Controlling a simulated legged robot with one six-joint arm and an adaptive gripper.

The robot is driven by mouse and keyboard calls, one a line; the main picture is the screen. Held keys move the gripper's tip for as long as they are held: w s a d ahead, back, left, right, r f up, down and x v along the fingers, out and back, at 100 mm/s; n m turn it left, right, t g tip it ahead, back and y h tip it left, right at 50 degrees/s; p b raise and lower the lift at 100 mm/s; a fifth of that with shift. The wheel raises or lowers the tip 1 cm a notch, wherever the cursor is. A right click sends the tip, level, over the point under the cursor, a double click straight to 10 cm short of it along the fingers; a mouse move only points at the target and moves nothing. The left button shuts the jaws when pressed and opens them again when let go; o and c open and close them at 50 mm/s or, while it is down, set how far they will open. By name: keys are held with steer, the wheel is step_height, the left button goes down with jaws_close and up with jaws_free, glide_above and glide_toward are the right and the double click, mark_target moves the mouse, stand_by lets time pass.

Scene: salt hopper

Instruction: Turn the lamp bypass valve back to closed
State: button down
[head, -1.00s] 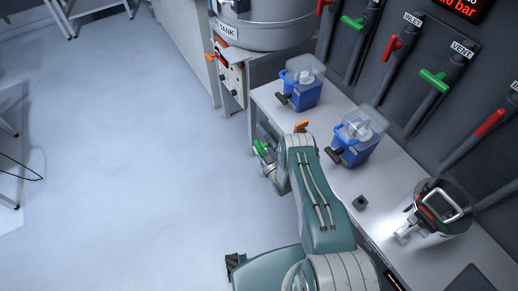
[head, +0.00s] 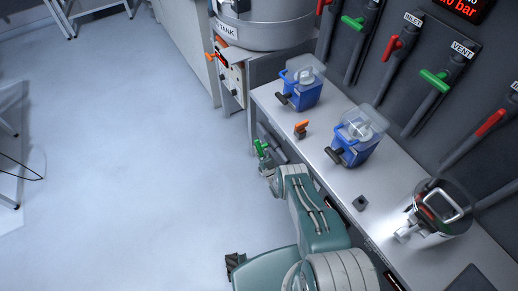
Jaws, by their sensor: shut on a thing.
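A small valve with a green handle (head: 261,147) sits at the front of the bench, beside a grey pipe. My gripper (head: 266,166) is at the lower end of the green handle and appears shut on it; the fingertips are small and partly hidden by my wrist. No label shows on this handle, so I cannot read whether it is the lamp bypass. A small orange-handled fitting (head: 301,126) stands on the bench top to the right of my gripper, apart from it.
Two blue boxes with clear lids (head: 303,91) (head: 357,143) and a shiny metal pot (head: 437,210) stand on the bench (head: 338,190). Red and green levers (head: 434,80) line the wall behind. A tank (head: 262,32) stands at the back.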

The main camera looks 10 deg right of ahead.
steer(key=shift+r, duration=0.15)
steer(key=shift+c, duration=2.4)
jaws_free()
